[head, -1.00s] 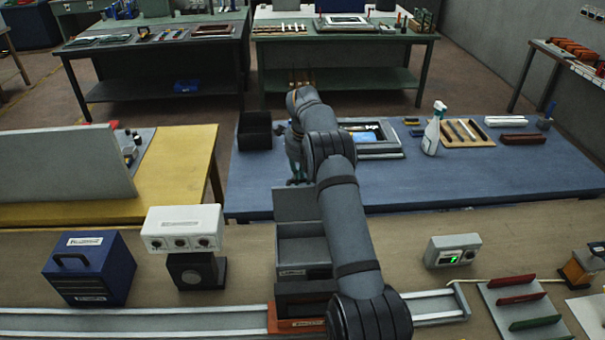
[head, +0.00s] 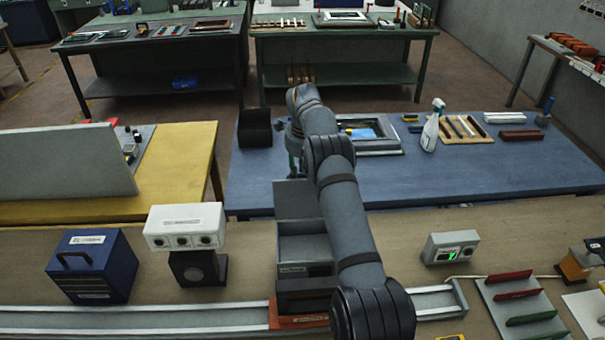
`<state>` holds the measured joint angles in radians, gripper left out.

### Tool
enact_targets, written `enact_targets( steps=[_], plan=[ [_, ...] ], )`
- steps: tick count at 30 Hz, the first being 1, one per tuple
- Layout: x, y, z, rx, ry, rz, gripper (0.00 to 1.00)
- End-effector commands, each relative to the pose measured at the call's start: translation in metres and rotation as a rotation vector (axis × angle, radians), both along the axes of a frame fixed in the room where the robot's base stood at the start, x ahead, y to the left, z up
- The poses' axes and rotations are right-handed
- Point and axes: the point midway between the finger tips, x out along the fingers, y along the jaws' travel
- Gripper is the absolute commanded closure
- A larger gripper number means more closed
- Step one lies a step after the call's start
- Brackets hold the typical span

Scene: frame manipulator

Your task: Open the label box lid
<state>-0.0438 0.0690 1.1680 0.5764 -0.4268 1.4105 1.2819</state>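The label box (head: 305,268) is a grey open-topped box with a small label on its front, on the near brown bench. Its lid (head: 292,200) is a grey panel standing raised at the box's far side, and the inside of the box (head: 299,247) shows. My arm passes over the box's right side and hides part of the box and lid. My gripper (head: 294,168) is just above and behind the lid's top edge, partly hidden by my arm. Its fingers are too small and dark to tell their opening or any contact with the lid.
A white device on a dark stand (head: 187,230) and a blue case (head: 92,266) stand left of the box. A grey meter (head: 450,247) is to the right. The blue table (head: 480,177) beyond holds a black bin (head: 254,130) and a spray bottle (head: 431,128).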

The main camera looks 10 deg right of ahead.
Motion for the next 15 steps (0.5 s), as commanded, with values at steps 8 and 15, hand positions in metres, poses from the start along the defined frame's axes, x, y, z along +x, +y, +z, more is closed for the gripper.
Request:
enact_targets(
  steps=[8,15],
  plan=[
    [-0.0018,0.0001,-0.0025,0.002,0.007,-0.003,0.61],
    [-0.0034,0.0006,0.0045,0.003,0.008,-0.003,0.61]
  ],
)
